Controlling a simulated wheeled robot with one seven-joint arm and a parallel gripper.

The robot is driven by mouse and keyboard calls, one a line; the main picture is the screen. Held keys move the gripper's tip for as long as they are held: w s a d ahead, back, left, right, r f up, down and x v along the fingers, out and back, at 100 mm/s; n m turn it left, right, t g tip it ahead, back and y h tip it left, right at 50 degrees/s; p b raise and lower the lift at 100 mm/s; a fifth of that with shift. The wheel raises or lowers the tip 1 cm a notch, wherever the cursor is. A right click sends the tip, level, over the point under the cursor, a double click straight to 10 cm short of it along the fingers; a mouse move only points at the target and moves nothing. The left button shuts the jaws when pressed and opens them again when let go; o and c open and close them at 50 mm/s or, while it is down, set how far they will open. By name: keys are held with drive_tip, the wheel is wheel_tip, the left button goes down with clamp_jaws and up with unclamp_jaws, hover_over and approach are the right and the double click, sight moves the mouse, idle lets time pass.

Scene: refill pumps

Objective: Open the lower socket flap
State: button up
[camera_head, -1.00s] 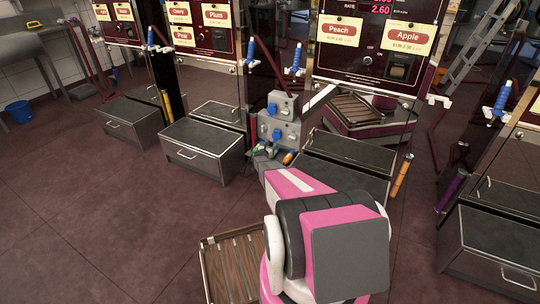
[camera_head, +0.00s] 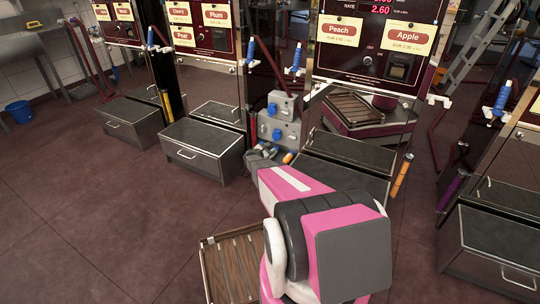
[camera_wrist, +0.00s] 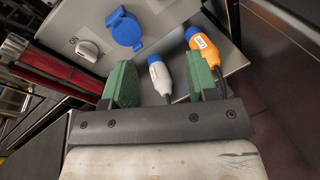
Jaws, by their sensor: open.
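The grey socket box (camera_head: 290,120) stands between two pump cabinets and carries two blue round sockets, one above the other. The lower socket flap (camera_head: 277,134) looks shut in the head view. A blue flap, apparently the lower one, also shows in the wrist view (camera_wrist: 125,29), ahead of and apart from the fingers. My gripper (camera_wrist: 160,68) is open, its green fingers apart and not shut on anything. In the head view it is small and partly hidden, low in front of the box. A white-and-blue plug (camera_wrist: 160,76) shows between the fingers; whether it touches them I cannot tell.
An orange plug (camera_wrist: 201,46) with a dark cable lies right of the white one. A grey knob (camera_wrist: 87,50) sits left of the flap. A red tube (camera_wrist: 52,70) is at the left. Drawer-like steps flank the box; open floor (camera_head: 110,220) lies to the left.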

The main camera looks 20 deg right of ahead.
drive_tip(key=s+a+r+m+g+y, duration=0.1)
drive_tip(key=s+a+r+m+g, duration=0.1)
drive_tip(key=s+r+m, duration=0.3)
drive_tip(key=s+a+r+m+g+y, duration=0.2)
drive_tip(key=s+r+m, duration=0.3)
drive_tip(key=s, duration=0.7)
drive_tip(key=shift+a+g, duration=0.75)
drive_tip(key=shift+g, duration=0.15)
